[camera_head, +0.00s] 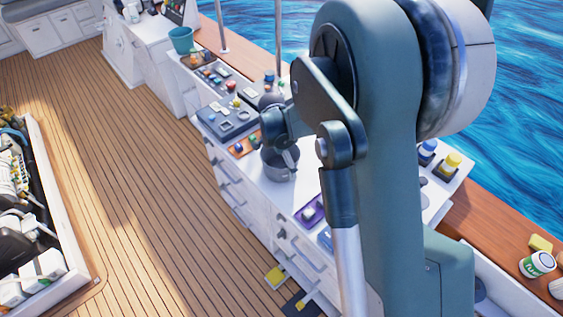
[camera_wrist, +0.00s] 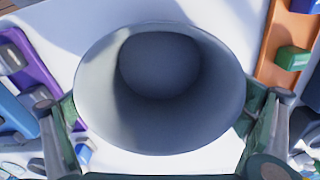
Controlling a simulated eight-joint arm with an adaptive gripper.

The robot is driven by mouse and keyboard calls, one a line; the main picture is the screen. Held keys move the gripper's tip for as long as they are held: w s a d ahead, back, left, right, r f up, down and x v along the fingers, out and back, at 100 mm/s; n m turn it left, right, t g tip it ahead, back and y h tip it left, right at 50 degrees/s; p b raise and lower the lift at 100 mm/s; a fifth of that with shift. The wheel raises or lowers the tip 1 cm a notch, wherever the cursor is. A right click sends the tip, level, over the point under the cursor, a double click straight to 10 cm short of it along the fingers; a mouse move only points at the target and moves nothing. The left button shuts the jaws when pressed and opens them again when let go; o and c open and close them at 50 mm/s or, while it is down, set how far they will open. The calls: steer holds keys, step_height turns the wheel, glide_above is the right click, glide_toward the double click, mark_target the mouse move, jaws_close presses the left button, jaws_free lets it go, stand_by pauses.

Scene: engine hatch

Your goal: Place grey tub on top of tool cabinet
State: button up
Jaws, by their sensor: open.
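The grey tub (camera_head: 279,168) is upright on or just over the white top of the tool cabinet (camera_head: 277,199), near its front edge; contact underneath is hidden. In the wrist view I look down into the empty tub (camera_wrist: 160,65). My gripper (camera_head: 287,152) is at the tub in the head view, partly hidden by my own arm. In the wrist view the fingers of my gripper (camera_wrist: 160,125) are spread, one on each side of the tub. I cannot tell whether they touch its wall.
An orange tray (camera_wrist: 278,70) and a purple tray (camera_wrist: 32,65) lie on either side of the tub. A blue tray (camera_head: 230,120) and a teal bucket (camera_head: 181,40) stand farther back. The wooden deck (camera_head: 150,170) is open; the engine hatch (camera_head: 72,235) is at left.

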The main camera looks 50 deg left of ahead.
step_height(320, 180, up, 12)
steer(key=s, duration=0.1)
steer(key=shift+s, duration=0.2)
stand_by(0.3)
steer(key=shift+a+f, duration=0.1)
steer(key=shift+a, duration=0.05)
stand_by(0.5)
stand_by(0.4)
